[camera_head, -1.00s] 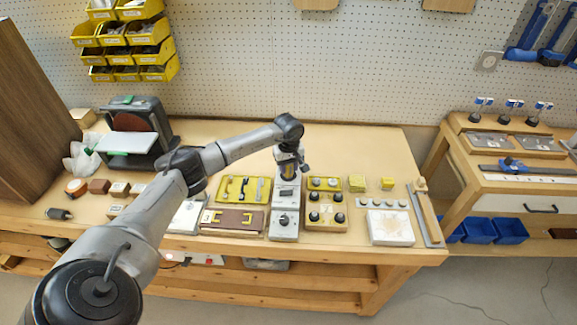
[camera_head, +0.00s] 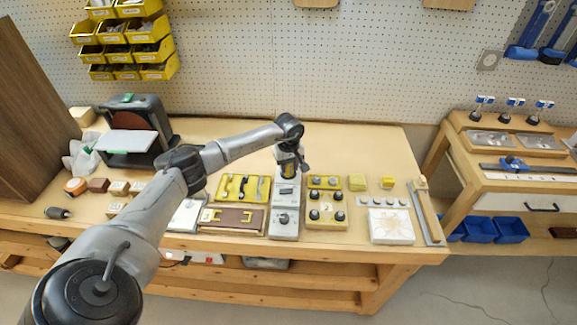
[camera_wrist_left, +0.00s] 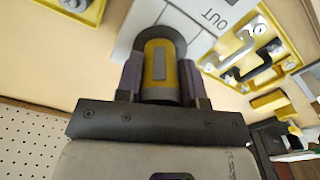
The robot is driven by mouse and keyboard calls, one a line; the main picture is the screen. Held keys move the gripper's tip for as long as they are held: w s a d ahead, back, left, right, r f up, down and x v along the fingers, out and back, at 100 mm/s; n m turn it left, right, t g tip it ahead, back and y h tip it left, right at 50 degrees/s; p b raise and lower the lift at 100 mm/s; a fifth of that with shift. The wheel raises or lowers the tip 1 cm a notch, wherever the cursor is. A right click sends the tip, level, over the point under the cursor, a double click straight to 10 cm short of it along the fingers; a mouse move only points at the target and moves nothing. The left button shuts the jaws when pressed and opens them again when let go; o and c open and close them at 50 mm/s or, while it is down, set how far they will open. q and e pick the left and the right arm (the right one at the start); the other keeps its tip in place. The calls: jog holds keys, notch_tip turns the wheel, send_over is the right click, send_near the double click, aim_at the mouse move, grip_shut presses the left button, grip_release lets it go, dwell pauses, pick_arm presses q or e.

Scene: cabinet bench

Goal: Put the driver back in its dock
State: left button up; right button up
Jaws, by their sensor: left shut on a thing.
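My left gripper (camera_head: 290,168) reaches in from the left and is at the back end of a narrow grey-white dock (camera_head: 285,198) near the middle of the bench. It is shut on the driver, a yellow and dark cylinder (camera_head: 289,172). My right gripper is not in view.
A yellow tray with tools (camera_head: 243,188) and a brown case (camera_head: 232,219) lie left of the dock. A yellow-beige block with black knobs (camera_head: 326,209) stands close on its right. A sander (camera_head: 135,130) stands at back left. The bench behind is clear.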

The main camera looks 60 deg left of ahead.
pick_arm(q)
jog(key=o, duration=1.3)
jog(key=shift+c, duration=0.2)
jog(key=shift+r, duration=0.1)
jog(key=shift+r, duration=0.15)
jog(key=shift+r+p, duration=2.45)
jog(key=shift+r, duration=0.8)
